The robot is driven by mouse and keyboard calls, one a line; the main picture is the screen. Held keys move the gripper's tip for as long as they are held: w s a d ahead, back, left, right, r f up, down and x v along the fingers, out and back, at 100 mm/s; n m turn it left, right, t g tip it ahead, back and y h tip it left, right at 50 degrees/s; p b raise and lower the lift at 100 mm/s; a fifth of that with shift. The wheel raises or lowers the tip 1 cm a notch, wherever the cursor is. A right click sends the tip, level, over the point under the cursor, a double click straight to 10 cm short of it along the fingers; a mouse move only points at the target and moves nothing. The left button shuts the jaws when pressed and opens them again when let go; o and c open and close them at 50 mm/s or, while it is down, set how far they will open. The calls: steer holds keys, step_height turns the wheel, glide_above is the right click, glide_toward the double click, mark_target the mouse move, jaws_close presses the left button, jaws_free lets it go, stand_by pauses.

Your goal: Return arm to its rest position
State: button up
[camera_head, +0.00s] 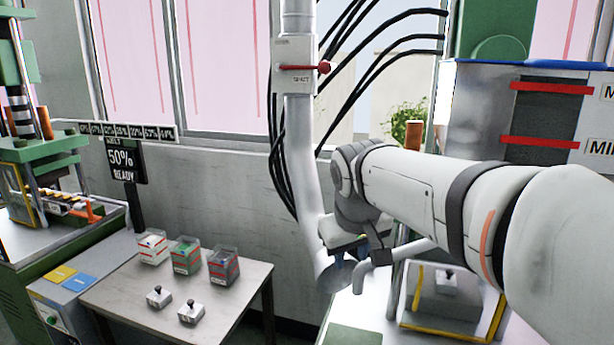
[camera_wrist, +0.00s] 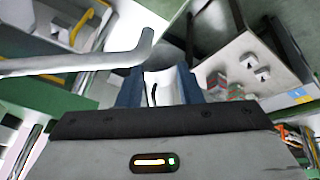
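My arm reaches in from the right in the camera_head view. My gripper (camera_head: 346,262) hangs at its end beside the lower part of the grey vertical pipe, mostly hidden by the wrist. In the camera_wrist view my gripper (camera_wrist: 160,76) shows two blue fingers standing apart. No held object is visible between them; a pale surface and a thin dark curve show through the gap.
A grey bent pipe (camera_head: 400,251) lies close to my gripper and crosses the wrist view (camera_wrist: 85,64). A yellow-framed fixture (camera_head: 445,305) stands below my arm. A grey table (camera_head: 235,307) at left carries bins and small blocks. Black cables hang behind.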

steer(key=s+d+f+m+g, duration=0.1)
steer(key=s+d+f+m, duration=0.1)
steer(key=s+f, duration=0.4)
steer(key=s+d+f+m, duration=0.1)
steer(key=s+d+f, duration=0.4)
steer(key=s, duration=0.5)
step_height(320, 180, down, 2)
steer(key=shift+s+m+g, duration=0.4)
